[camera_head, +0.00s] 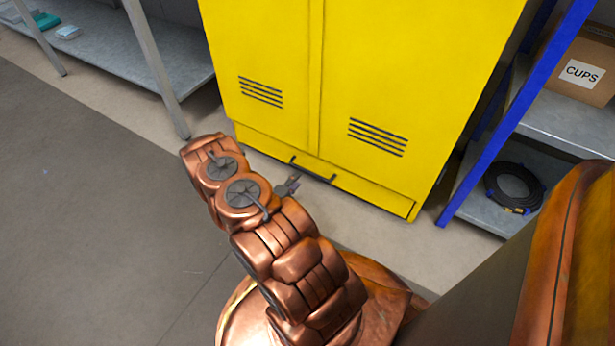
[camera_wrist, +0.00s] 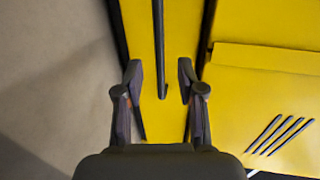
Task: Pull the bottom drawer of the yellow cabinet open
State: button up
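The yellow cabinet (camera_head: 400,70) stands at the centre of the head view. Its bottom drawer (camera_head: 370,192) is a low yellow front under the two doors and looks shut. The drawer's black bar handle (camera_head: 318,174) runs along its upper part. My gripper (camera_head: 292,183) is small and partly hidden by my arm, just in front of the handle. In the wrist view my gripper (camera_wrist: 160,75) is open, with one finger on each side of the handle (camera_wrist: 160,45) and visible gaps between. The drawer front (camera_wrist: 140,25) shows behind it. How far the fingertips reach past the bar is unclear.
A blue-framed shelf (camera_head: 500,125) stands right of the cabinet, with a CUPS box (camera_head: 580,70) and a coiled black cable (camera_head: 513,187). A grey metal shelf (camera_head: 170,65) stands to the left. The floor (camera_head: 90,200) at left and in front of the drawer is clear.

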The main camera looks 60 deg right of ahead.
aim_at(307, 171)
jog(key=shift+s+b+x, duration=0.2)
jog(key=shift+b+x, duration=0.65)
jog(key=shift+x, duration=1.15)
jog(key=shift+s+b+x, duration=0.15)
jog(key=shift+b+x, duration=0.65)
jog(key=shift+x, duration=1.2)
grip_shut()
